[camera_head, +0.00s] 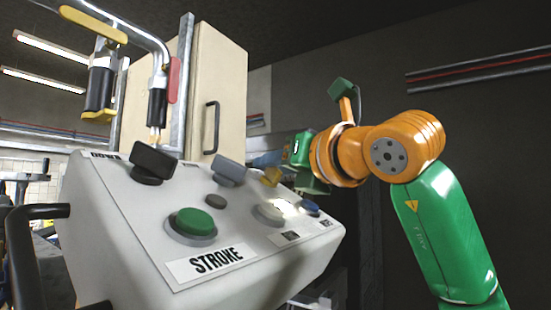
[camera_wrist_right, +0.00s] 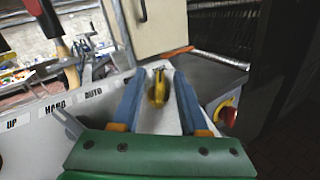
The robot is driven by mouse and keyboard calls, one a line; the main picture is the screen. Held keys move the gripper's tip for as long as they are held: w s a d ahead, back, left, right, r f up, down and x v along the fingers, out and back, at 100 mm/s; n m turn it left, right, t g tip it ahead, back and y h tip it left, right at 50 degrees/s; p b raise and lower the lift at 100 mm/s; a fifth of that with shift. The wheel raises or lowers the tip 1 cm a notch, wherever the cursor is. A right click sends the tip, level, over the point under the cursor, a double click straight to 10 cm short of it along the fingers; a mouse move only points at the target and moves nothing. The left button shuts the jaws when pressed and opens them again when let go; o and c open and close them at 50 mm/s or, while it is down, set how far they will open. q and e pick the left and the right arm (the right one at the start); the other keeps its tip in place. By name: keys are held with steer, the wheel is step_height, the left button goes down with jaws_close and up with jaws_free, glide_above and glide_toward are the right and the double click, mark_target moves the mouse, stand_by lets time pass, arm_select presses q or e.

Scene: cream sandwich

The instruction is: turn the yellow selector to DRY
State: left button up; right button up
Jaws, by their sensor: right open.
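The yellow selector (camera_head: 271,176) sits near the far right end of the sloped white control panel (camera_head: 130,205). In the right wrist view the yellow selector (camera_wrist_right: 157,92) shows between the two blue-padded fingers of my right gripper (camera_wrist_right: 158,78), with a gap on each side. The gripper is open, and its fingers straddle the selector as seen from the wrist. In the head view my right gripper (camera_head: 288,170) is at the panel's back edge beside the selector. No DRY label is readable in either view. My left gripper is not in view.
The panel also carries a green STROKE button (camera_head: 194,222), a black selector (camera_head: 153,160), a grey selector (camera_head: 229,170) and a pale button (camera_head: 268,213). A red knob (camera_wrist_right: 228,117) is right of the gripper. A beige cabinet (camera_head: 217,85) stands behind.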

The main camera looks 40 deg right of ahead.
steer(key=shift+w+f, duration=0.15)
steer(key=shift+w, duration=0.35)
steer(key=shift+s, duration=0.3)
jaws_close()
steer(key=shift+n+y, duration=0.4)
steer(key=n+y, duration=0.1)
steer(key=n+y+p, duration=0.2)
steer(key=n+y, duration=0.1)
steer(key=shift+r, duration=0.3)
steer(key=n+g+y+p, duration=0.1)
steer(key=n+y+p, duration=0.2)
steer(key=n+y, duration=0.1)
steer(key=n+g+y+p, duration=0.2)
steer(key=n+y+p, duration=0.1)
steer(key=n+p, duration=0.1)
steer(key=shift+r+g+y, duration=0.15)
steer(key=shift+g+y, duration=0.15)
steer(key=shift+y, duration=0.1)
steer(key=n+p, duration=0.1)
steer(key=n+g+y, duration=0.1)
steer(key=shift+f+n+g+p, duration=0.2)
steer(key=shift+n+g+p, duration=0.1)
steer(key=shift+p, duration=0.05)
steer(key=shift+f+n+g+y, duration=0.1)
steer(key=shift+n+g+y, duration=0.4)
steer(key=shift+y, duration=0.1)
steer(key=shift+f, duration=0.1)
jaws_free()
